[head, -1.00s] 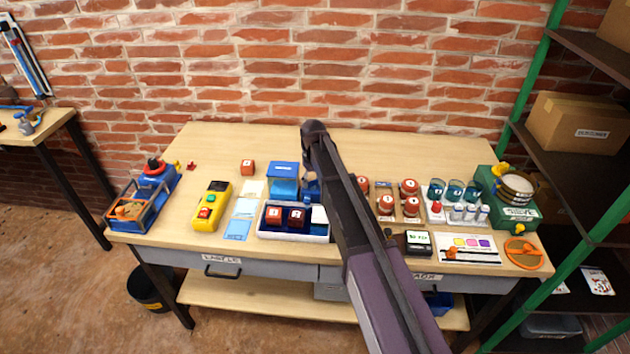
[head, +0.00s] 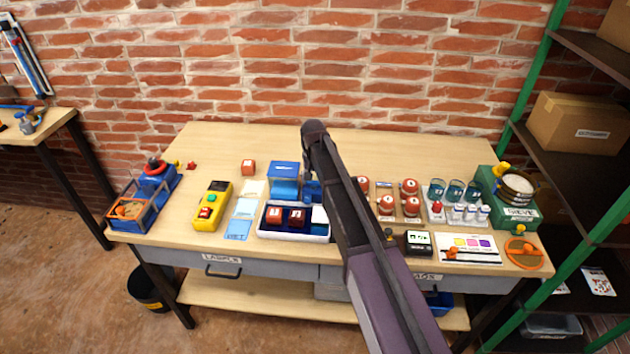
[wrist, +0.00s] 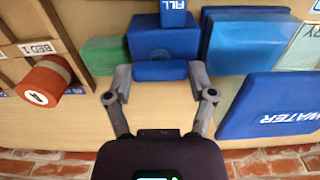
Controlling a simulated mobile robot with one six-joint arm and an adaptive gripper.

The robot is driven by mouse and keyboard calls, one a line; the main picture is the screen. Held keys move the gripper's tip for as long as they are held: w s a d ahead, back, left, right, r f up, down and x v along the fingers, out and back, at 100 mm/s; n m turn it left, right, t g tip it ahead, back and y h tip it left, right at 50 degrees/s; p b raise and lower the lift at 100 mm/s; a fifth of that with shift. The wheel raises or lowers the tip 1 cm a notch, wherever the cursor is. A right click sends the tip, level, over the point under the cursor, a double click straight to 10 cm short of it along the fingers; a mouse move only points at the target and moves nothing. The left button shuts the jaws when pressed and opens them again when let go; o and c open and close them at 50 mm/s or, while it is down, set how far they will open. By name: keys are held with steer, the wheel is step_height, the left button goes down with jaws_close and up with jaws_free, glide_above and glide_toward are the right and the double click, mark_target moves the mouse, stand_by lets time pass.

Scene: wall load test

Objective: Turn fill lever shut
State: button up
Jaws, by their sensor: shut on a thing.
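In the wrist view a blue block (wrist: 162,40) stands below a small blue FILL label (wrist: 173,18). A rounded blue bar, the fill lever (wrist: 160,71), lies across the front of the block. My gripper (wrist: 160,74) has one finger at each end of this bar and is shut on it. The bar lies crosswise in the picture. In the head view my arm hides most of the gripper and the lever; only part of the blue fill block (head: 311,188) shows beside the arm.
A blue WATER tank lid (wrist: 270,105) and a blue box (wrist: 245,40) are right of the gripper in the wrist view. In the head view a white tray with cubes (head: 293,237) is just left of my arm.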

steer(key=shift+w, duration=0.2)
steer(key=o, duration=1.1)
steer(key=shift+c, duration=0.2)
steer(key=shift+s, duration=0.15)
steer(key=shift+s+d, duration=0.1)
steer(key=shift+d, duration=0.05)
steer(key=s+d, duration=0.6)
steer(key=d, duration=0.1)
steer(key=s+d+r+p, duration=0.1)
steer(key=s+d, duration=0.2)
steer(key=d, duration=0.1)
steer(key=shift+r, duration=0.1)
steer(key=s+d+r+p, duration=0.1)
steer(key=s+d, duration=1.1)
steer(key=s, duration=0.4)
steer(key=shift+s+d+r+p, duration=0.15)
steer(key=shift+s+r+p, duration=0.15)
steer(key=shift+r+p, duration=0.1)
